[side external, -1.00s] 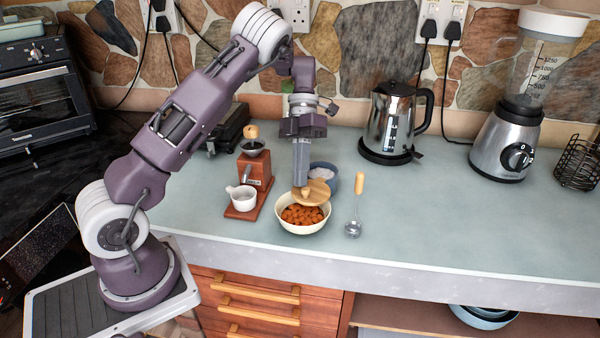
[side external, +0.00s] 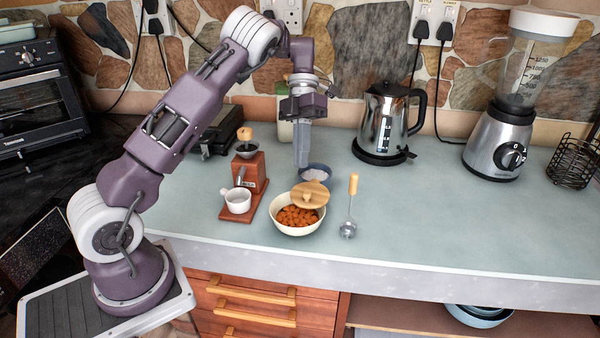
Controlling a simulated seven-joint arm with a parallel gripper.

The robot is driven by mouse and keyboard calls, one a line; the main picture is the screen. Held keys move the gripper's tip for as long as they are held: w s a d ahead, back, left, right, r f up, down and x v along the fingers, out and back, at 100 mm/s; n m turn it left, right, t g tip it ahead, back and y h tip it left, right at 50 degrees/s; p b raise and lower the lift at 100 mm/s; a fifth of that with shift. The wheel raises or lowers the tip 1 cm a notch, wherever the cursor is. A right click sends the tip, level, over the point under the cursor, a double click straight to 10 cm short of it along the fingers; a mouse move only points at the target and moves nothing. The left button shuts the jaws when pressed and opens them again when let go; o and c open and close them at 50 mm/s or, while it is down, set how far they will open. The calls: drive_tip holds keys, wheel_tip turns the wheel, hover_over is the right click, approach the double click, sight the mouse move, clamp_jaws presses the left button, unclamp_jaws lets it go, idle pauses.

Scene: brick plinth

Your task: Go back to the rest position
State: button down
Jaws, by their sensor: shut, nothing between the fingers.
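My gripper (side external: 301,164) points down above the counter, behind and above a cream bowl (side external: 296,230). Its fingers are together with nothing between them. The bowl holds orange-brown pieces (side external: 297,216). A round wooden lid with a knob (side external: 310,195) leans over the back right part of the bowl, and my gripper is apart from it. A small blue bowl with white contents (side external: 314,174) stands just behind the lid, partly hidden by it and close to my fingertips.
A wooden coffee grinder (side external: 247,173) with a white cup (side external: 238,199) stands left of the bowl. A whisk-like tool (side external: 350,205) is at its right. A kettle (side external: 388,118) and blender (side external: 500,140) stand further right. The counter's right front (side external: 460,225) is clear.

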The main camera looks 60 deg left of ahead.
drive_tip(key=s+d+r+m+t+y, duration=0.1)
drive_tip(key=s+d+r+m+t, duration=0.1)
drive_tip(key=s+d+r+m, duration=0.4)
drive_tip(key=s+d+r+m+t+y, duration=0.1)
drive_tip(key=s+r+m+t, duration=0.15)
drive_tip(key=r+m, duration=0.65)
drive_tip(key=s+d+f+m+t+y, duration=0.1)
drive_tip(key=s+d+f+m+t, duration=0.1)
drive_tip(key=s+m, duration=0.6)
drive_tip(key=s+d+f+m+t+y, duration=0.1)
drive_tip(key=s+m, duration=0.6)
drive_tip(key=m, duration=0.7)
drive_tip(key=d+t+y, duration=0.1)
drive_tip(key=d+t, duration=0.1)
drive_tip(key=shift+s+d+f+y, duration=0.3)
drive_tip(key=shift+s+f, duration=0.05)
drive_tip(key=shift+f, duration=0.05)
